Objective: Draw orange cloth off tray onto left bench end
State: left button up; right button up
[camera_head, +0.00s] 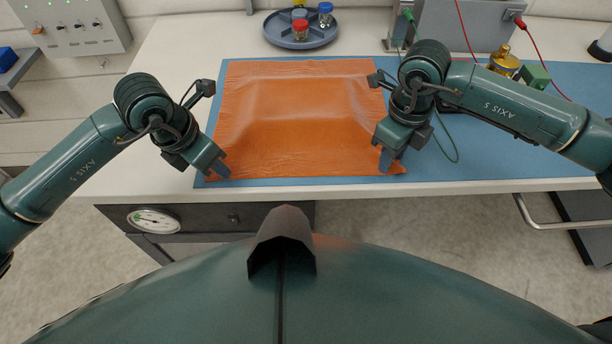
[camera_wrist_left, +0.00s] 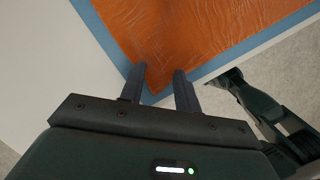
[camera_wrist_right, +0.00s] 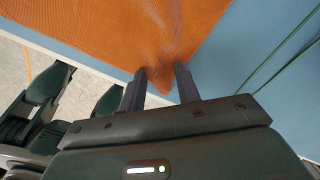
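The orange cloth (camera_head: 300,105) lies spread on the blue mat, draped over a raised rectangular shape; the tray itself is hidden under it. My left gripper (camera_head: 221,171) is at the cloth's near left corner. In the left wrist view its fingers (camera_wrist_left: 160,88) stand apart, with the corner of the cloth (camera_wrist_left: 185,35) between or just beyond them. My right gripper (camera_head: 385,163) is at the near right corner. In the right wrist view its fingers (camera_wrist_right: 160,85) stand apart, with the bunched cloth corner (camera_wrist_right: 158,55) between them. I cannot tell whether any finger touches the cloth.
The blue mat (camera_head: 480,165) runs along the bench to the right. The white bench's left end (camera_head: 160,110) is bare. A round dark tray with small jars (camera_head: 300,33) stands behind the cloth. A grey box with red leads (camera_head: 460,25), a brass part (camera_head: 504,62) and a green block (camera_head: 535,75) stand back right.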

pick_arm(q)
grip_shut()
pick_arm(e)
jog(key=shift+f, duration=0.1)
grip_shut()
dwell(0.3)
pick_arm(q)
jog(key=shift+r, duration=0.1)
pick_arm(e)
jog(key=shift+r, duration=0.2)
